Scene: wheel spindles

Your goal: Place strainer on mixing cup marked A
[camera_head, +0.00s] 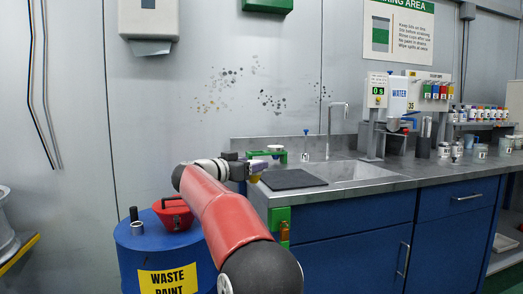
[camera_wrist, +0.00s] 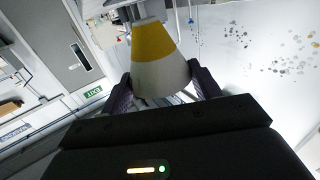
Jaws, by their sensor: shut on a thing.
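A cone-shaped strainer (camera_wrist: 162,72), white with a yellow band, sits between the two dark fingers of my gripper (camera_wrist: 164,88) in the wrist view. The fingers are shut on its sides. In the head view my gripper (camera_head: 247,167) is at the left end of the counter, near a green bracket (camera_head: 268,154), and a small yellowish patch of the strainer (camera_head: 255,178) shows below it. Several small cups (camera_head: 480,152) stand at the counter's right end. No letter A is readable on any of them, so I cannot tell which is the marked cup.
A dark mat (camera_head: 293,179) lies on the counter, left of the sink (camera_head: 358,171).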

